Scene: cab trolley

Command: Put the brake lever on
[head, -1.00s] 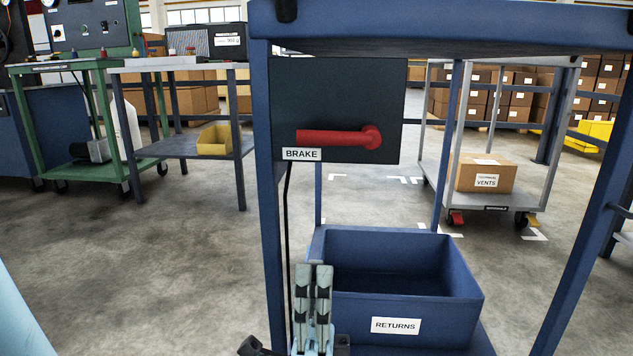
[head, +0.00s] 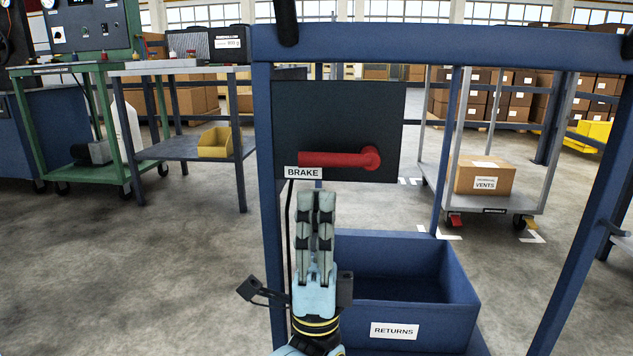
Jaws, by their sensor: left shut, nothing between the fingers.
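The red brake lever (head: 335,160) lies about level on a dark panel (head: 335,112) of the blue trolley frame. Its pivot knob is at the right and its free end points left. A white BRAKE label (head: 304,173) sits just below the free end. My left gripper (head: 316,196) is shut and empty, its fingers pointing up. In the picture its fingertips are just below the lever's left part and the label. I see no contact with the lever. My right gripper is not in view.
A blue bin (head: 410,265) labelled RETURNS stands low in the trolley, right of my left gripper. The trolley's blue top rail (head: 440,42) and left post (head: 268,210) frame the panel. A grey trolley with a VENTS box (head: 485,175) stands behind at the right.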

